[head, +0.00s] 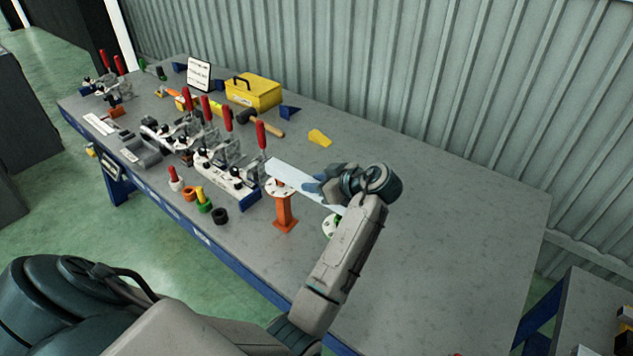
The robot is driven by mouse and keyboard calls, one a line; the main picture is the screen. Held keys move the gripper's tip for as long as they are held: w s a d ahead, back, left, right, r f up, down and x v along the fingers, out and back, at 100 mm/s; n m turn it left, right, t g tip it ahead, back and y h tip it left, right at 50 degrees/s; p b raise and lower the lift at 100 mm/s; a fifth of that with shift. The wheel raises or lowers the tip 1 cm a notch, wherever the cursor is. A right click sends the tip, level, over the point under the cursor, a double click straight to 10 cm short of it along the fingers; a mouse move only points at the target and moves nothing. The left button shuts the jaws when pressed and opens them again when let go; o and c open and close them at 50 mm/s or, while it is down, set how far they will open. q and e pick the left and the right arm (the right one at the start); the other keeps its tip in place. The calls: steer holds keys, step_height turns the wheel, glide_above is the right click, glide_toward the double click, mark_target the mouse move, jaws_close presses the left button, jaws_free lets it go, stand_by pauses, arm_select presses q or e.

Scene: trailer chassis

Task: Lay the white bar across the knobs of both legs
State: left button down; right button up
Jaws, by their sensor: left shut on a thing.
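The white bar (290,173) is a flat pale strip running from upper left to lower right. My left gripper (318,188) is shut on it near its middle. The orange leg (285,212) stands upright on the table with a pale round plate on top. The bar's left end is over or just behind this plate; I cannot tell whether they touch. The second leg (329,226), with a pale plate and green parts, is mostly hidden behind my left arm, near the bar's right end. The knobs are too small to make out. My right gripper is not in view.
Red-handled clamps (228,118) stand in a row left of the orange leg. Small coloured parts (203,201) lie along the front edge. The table's right part (450,235) is clear.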

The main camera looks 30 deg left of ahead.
arm_select(q)
steer(key=shift+f+b, duration=0.45)
steer(key=shift+f, duration=0.1)
steer(key=c, duration=1.1)
jaws_free()
steer(key=shift+o, duration=0.9)
